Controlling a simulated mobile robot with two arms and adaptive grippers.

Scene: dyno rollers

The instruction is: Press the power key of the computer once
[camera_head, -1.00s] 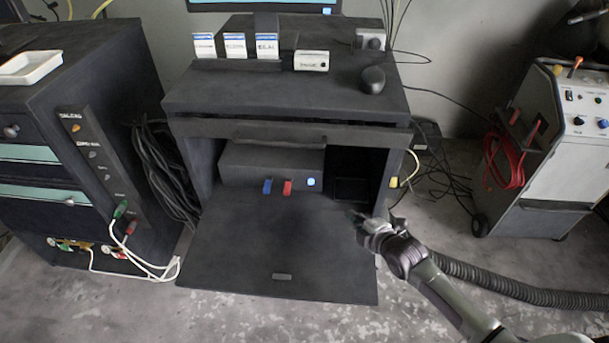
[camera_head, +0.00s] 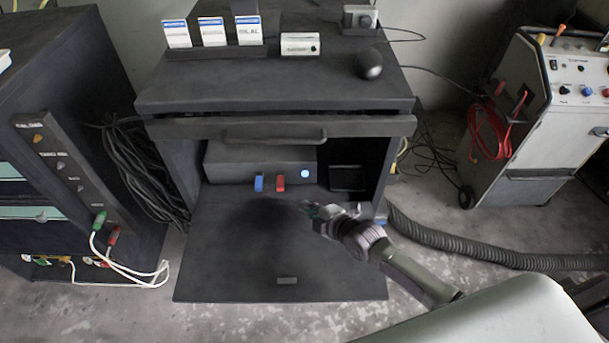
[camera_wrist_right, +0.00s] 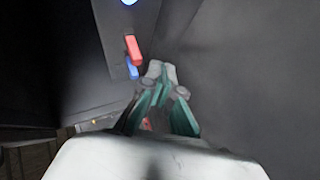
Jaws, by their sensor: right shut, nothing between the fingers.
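The computer (camera_head: 230,165) is a dark box inside the open cabinet. A round lit blue-white key (camera_head: 305,173) is at the right of its front, with a blue plug (camera_head: 259,183) and a red plug (camera_head: 280,183) to its left. My right gripper (camera_head: 306,208) is shut and empty, over the lowered cabinet flap, in front of and below the lit key, apart from it. In the right wrist view the fingertips (camera_wrist_right: 160,72) are together, near the red plug (camera_wrist_right: 133,49); the lit key (camera_wrist_right: 129,2) shows at the top edge. My left gripper is not in view.
The lowered flap (camera_head: 230,270) sticks out in front of the cabinet. A drawer with a handle (camera_head: 275,136) overhangs the computer. Cables (camera_head: 140,165) hang on the left. A grey hose (camera_head: 470,252) and a wheeled machine (camera_head: 560,110) are on the right.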

